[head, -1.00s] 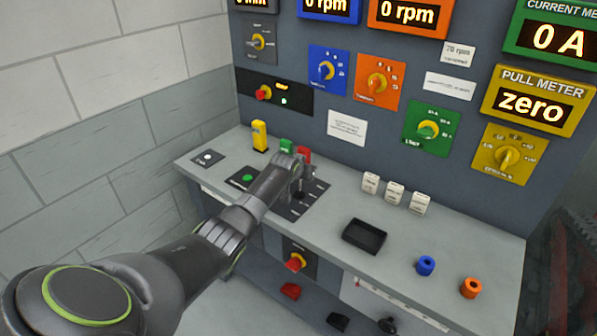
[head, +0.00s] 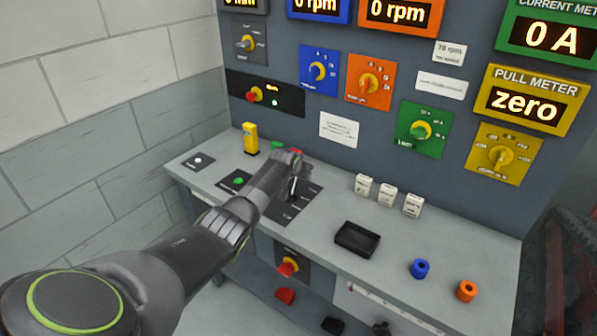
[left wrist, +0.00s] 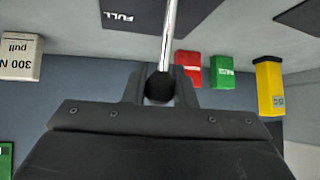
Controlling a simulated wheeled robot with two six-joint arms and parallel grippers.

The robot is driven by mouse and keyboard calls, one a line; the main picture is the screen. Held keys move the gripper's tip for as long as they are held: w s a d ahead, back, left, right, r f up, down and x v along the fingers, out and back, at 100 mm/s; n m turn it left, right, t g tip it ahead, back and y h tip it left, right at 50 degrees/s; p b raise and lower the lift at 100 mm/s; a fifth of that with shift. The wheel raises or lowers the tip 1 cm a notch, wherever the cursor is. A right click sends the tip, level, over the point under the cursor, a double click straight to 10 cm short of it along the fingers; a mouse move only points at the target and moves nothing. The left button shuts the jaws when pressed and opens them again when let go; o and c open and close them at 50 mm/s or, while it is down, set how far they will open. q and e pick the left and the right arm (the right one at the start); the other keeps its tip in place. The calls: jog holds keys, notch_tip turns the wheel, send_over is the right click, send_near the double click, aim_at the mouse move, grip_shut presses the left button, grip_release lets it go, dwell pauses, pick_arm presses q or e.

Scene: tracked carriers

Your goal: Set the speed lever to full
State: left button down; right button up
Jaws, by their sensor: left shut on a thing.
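The speed lever has a bright metal shaft (left wrist: 168,40) and a round black knob (left wrist: 160,87), seen in the left wrist view. My left gripper (left wrist: 160,90) is shut on the knob, with a finger on each side. In the head view my left gripper (head: 294,183) is over the dark lever plate (head: 303,205) on the console and hides most of the lever. The plate also shows in the left wrist view, with the word FULL (left wrist: 118,17) beside the shaft. My right gripper is in neither view.
Behind the gripper stand a red block (left wrist: 187,68), a green block (left wrist: 222,72) and a yellow block (head: 250,139). White blocks (head: 387,195), a black tray (head: 357,239), a blue ring (head: 420,268) and an orange ring (head: 467,291) sit to the right.

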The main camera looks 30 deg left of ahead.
pick_arm(q)
jog(key=shift+d, duration=0.15)
jog(key=c, duration=1.6)
grip_release()
jog(key=o, duration=0.4)
jog(key=shift+w+f, duration=0.15)
jog(key=shift+w, duration=0.05)
jog(key=shift+s, duration=0.2)
jog(key=shift+s+r+p, duration=0.4)
jog(key=shift+s+r, duration=0.1)
jog(key=shift+r, duration=0.2)
jog(key=v, duration=1.5)
jog(key=shift+d+r, duration=0.2)
jog(key=shift+s, duration=0.15)
